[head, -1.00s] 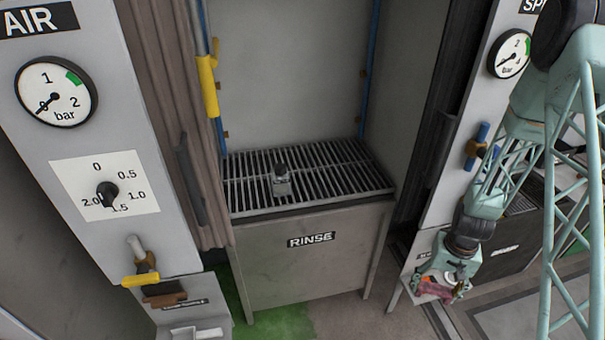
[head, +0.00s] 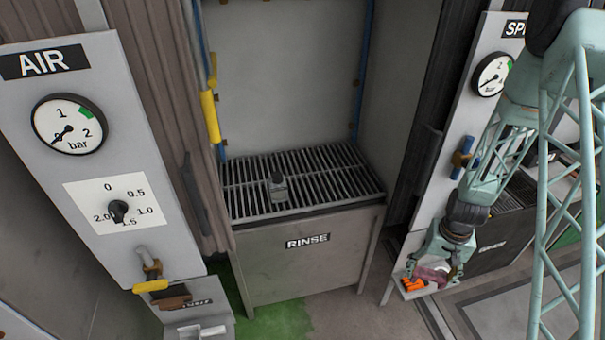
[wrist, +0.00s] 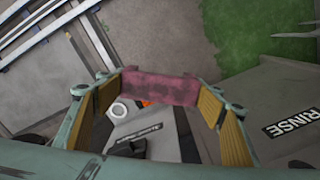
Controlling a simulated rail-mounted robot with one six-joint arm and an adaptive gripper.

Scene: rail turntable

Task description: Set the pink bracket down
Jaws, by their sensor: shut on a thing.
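The pink bracket (head: 433,274) is in my gripper (head: 437,265) at the lower right of the head view, close above a small pale tray (head: 420,292). In the wrist view the bracket (wrist: 160,87) spans between the two fingers with their tan pads, and my gripper (wrist: 160,80) is shut on it. Beyond the bracket the wrist view shows a pale labelled surface (wrist: 140,135), partly hidden by the bracket. I cannot tell whether the bracket touches the tray.
Orange pieces (head: 412,285) lie on the tray, left of the bracket. The rinse tank (head: 310,262) with its slatted grate (head: 330,185) stands to the left, a small grey object (head: 278,187) on it. The air panel (head: 75,185) is at far left.

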